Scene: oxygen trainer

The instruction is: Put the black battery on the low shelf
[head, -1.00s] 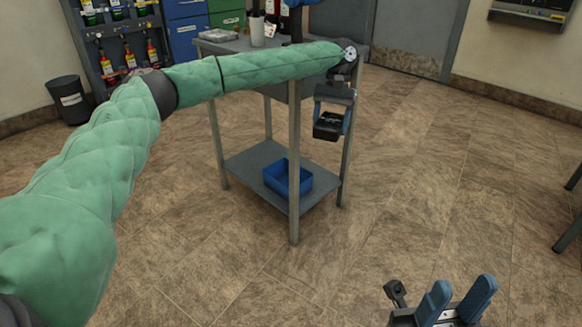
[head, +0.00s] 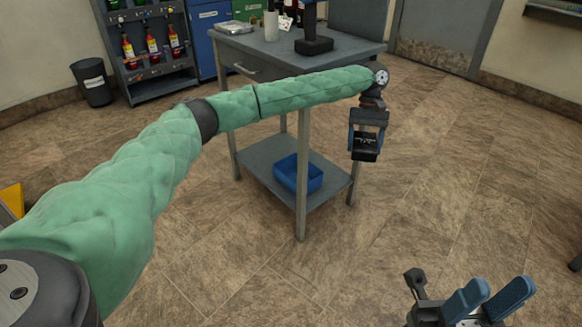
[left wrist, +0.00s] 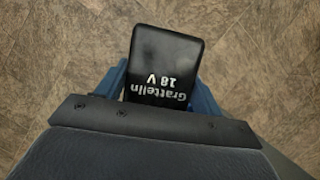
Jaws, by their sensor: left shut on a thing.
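The black battery (left wrist: 163,62), lettered "Grattelln 18 V", is held between the blue fingers of my left gripper (head: 367,146). The battery also shows in the head view (head: 365,154), below the gripper. The gripper hangs in the air to the right of the grey workbench, above floor. The low shelf (head: 262,157) is the bench's lower board, left of the gripper. A blue bin (head: 298,174) stands on it. My right gripper (head: 490,300) is at the bottom right, its two blue fingers apart, with nothing between them.
The bench top (head: 345,47) carries a black and blue tool (head: 313,38), a white cup (head: 271,24) and other items. Bench legs (head: 302,185) frame the shelf. A bottle rack (head: 150,50) and a dark waste bin (head: 92,82) stand behind left.

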